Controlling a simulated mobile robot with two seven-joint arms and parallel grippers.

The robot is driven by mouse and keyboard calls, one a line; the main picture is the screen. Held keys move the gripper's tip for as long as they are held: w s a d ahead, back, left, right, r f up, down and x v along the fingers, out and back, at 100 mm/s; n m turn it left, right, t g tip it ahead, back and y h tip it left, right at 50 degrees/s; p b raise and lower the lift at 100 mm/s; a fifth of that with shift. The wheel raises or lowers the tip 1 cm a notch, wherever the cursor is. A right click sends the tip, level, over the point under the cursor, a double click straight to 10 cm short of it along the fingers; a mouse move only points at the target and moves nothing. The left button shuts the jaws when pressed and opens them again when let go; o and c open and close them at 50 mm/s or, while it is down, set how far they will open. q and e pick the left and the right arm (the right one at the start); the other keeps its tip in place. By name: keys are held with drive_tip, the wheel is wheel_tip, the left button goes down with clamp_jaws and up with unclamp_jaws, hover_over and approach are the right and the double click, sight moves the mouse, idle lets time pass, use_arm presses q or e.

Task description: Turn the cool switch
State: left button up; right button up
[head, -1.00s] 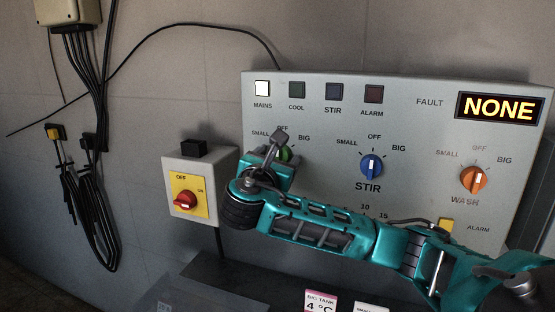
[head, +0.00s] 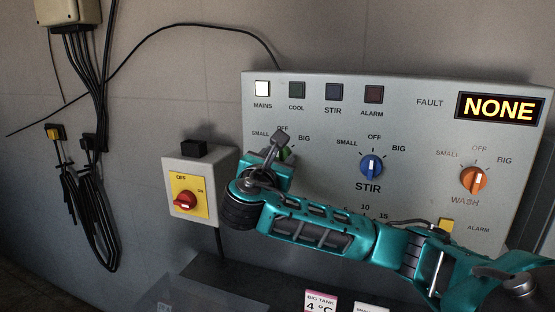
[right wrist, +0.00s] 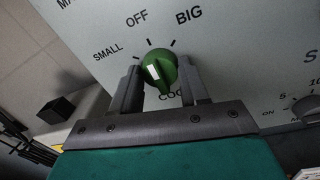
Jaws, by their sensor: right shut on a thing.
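The green cool switch (right wrist: 161,68) is a round knob with a white mark, on the grey control panel. In the right wrist view it sits between my right gripper's two fingers (right wrist: 159,65), which are shut on its sides. SMALL, OFF and BIG are printed around it, and the COOL label below is partly covered. The white mark shows on the knob's face, but I cannot tell surely which setting it marks. In the head view the knob (head: 287,154) is mostly hidden behind my right gripper (head: 277,146). My left gripper is not in view.
The blue STIR knob (head: 371,166) and orange WASH knob (head: 473,179) are to the right. The MAINS lamp (head: 262,88) is white; the COOL lamp (head: 297,90) is dark. Cables (head: 85,200) hang far left.

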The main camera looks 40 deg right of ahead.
drive_tip(key=shift+m, duration=0.3)
drive_tip(key=shift+f+m+h+b, duration=0.15)
drive_tip(key=shift+m+h, duration=0.1)
drive_tip(key=shift+m, duration=2.05)
drive_tip(key=shift+f+m+h+b, duration=0.15)
drive_tip(key=shift+m+h, duration=0.1)
drive_tip(key=shift+m, duration=2.05)
drive_tip(key=shift+r+m, duration=0.15)
drive_tip(key=shift+m, duration=0.15)
drive_tip(key=o, duration=1.1)
drive_tip(key=shift+c, duration=0.2)
drive_tip(key=shift+a, duration=0.1)
